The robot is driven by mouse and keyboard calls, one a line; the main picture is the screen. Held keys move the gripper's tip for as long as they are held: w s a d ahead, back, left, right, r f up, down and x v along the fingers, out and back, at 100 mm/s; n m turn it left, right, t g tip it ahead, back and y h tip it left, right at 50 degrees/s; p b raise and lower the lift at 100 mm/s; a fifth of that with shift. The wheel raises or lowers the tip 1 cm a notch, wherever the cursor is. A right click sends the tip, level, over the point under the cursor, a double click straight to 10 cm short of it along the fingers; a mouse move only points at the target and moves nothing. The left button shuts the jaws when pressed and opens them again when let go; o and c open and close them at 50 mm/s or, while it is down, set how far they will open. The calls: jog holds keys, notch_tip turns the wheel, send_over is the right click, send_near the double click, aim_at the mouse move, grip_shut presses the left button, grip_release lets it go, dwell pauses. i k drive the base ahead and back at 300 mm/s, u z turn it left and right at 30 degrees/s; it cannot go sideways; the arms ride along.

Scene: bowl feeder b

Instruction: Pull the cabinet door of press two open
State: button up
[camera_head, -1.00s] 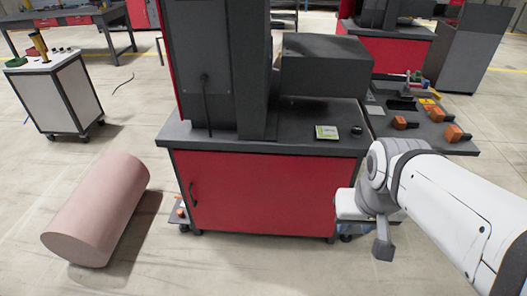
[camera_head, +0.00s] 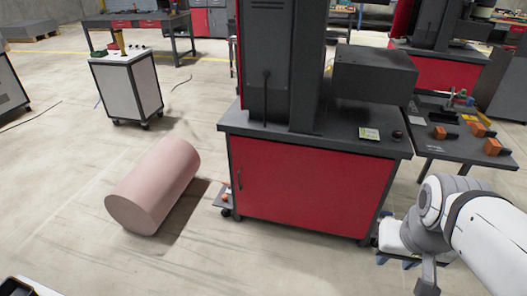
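The press cabinet (camera_head: 300,188) stands near the middle of the view, with a dark worktop and a red front. My gripper (camera_head: 398,262) is at the lower right, to the right of and apart from the door, far from the handle. It is partly hidden by my arm, and its fingers are too unclear to show whether they are open or shut.
A pink cylinder (camera_head: 155,187) lies on the floor left of the cabinet. A white wheeled cart (camera_head: 128,88) stands behind it. A side table (camera_head: 465,140) with orange parts adjoins on the right. The floor in front of the cabinet is clear.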

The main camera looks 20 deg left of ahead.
aim_at(340, 193)
jog(key=z, duration=0.05)
jog(key=k, duration=0.5)
jog(key=u, duration=0.65)
jog(key=i, duration=2.1)
jog(key=z, duration=0.45)
